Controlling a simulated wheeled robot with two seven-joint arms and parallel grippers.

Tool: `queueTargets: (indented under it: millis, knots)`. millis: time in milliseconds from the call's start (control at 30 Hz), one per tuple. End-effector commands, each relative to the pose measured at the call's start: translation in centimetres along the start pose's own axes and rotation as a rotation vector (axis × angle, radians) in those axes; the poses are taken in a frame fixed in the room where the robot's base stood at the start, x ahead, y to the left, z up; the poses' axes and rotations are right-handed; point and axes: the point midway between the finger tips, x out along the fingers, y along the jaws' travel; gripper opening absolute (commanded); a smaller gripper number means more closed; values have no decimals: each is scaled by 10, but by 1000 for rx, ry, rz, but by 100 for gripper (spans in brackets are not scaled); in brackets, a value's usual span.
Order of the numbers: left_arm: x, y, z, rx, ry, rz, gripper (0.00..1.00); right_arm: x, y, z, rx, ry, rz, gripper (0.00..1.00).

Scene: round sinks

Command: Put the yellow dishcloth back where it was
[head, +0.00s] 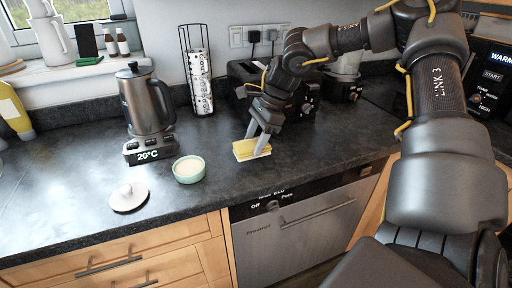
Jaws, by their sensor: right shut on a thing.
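The yellow dishcloth (244,153) is a small, flat, folded yellow piece with a pale lower edge. It is low over the dark countertop, in front of the black toaster; I cannot tell whether it touches the counter. My right gripper (258,146) comes down from the upper right, its grey fingers shut on the dishcloth. The fingers hide part of the cloth. My left gripper is not in view.
A kettle (147,103) on its 20°C base, a teal bowl (189,175) and a white round lid (129,197) stand to the left. A wire rack of patterned cups (200,84) and the toaster (243,78) are behind. The counter right of the cloth is clear.

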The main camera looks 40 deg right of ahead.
Motion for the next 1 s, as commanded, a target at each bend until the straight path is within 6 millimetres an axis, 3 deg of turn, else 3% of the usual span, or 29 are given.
queueTargets:
  millis: [300,600,633,767,1000]
  knots:
    - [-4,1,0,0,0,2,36,30,-3,-17,2,0,1,36]
    - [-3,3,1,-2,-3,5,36,32,-4,-18,1,1,-1,36]
    - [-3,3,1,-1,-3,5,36,32,-4,-18,1,1,0,58]
    - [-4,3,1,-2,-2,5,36,32,-4,-18,1,1,0,75]
    - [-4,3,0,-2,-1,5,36,31,-4,-18,1,1,0,76]
